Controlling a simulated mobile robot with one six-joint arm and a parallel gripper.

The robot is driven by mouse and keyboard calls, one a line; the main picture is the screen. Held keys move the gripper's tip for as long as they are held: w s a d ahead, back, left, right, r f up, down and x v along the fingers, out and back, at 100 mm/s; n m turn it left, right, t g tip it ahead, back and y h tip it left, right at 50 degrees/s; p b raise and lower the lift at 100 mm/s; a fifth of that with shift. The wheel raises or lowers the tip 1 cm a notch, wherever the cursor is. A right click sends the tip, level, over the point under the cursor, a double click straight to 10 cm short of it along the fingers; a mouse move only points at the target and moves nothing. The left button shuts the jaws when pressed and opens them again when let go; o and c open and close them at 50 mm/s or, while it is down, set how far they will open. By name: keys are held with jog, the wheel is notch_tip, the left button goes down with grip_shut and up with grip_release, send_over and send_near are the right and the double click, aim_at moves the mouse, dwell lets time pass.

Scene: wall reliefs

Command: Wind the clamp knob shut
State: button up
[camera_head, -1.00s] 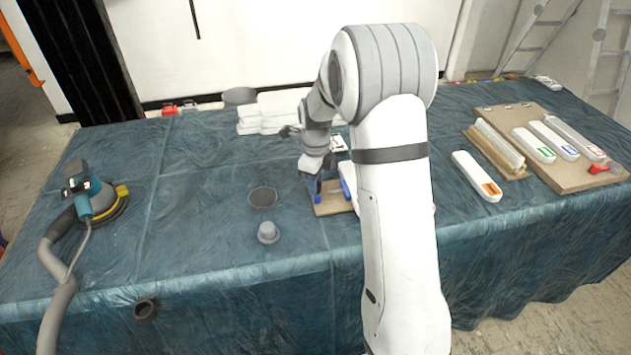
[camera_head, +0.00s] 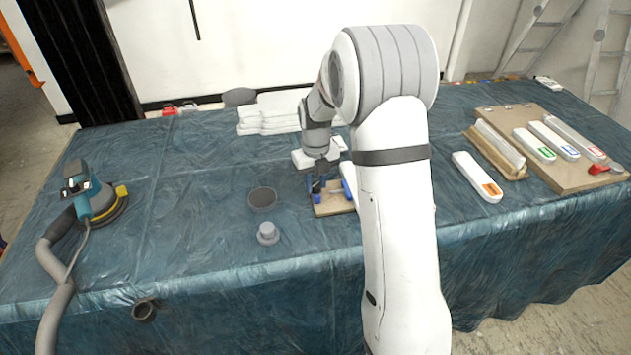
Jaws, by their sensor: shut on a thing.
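A small wooden board (camera_head: 332,208) lies on the blue-covered table, left of my arm. Blue clamp parts (camera_head: 316,199) stand on it at its left side, and another blue part (camera_head: 346,189) shows at its right, partly behind my arm. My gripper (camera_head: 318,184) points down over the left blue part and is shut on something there. The clamp knob is too small and too covered by the gripper to make out, so I cannot tell how far it is wound.
A dark round cup (camera_head: 262,198) and a grey knobbed piece (camera_head: 268,233) stand left of the board. A sander (camera_head: 92,196) with a hose is at far left. White blocks (camera_head: 268,115) lie behind. A wooden board with coloured-label pieces (camera_head: 548,150) is at right.

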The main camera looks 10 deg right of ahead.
aim_at(316, 185)
jog(key=shift+m, duration=0.3)
jog(key=o, duration=1)
jog(key=shift+r, duration=3.9)
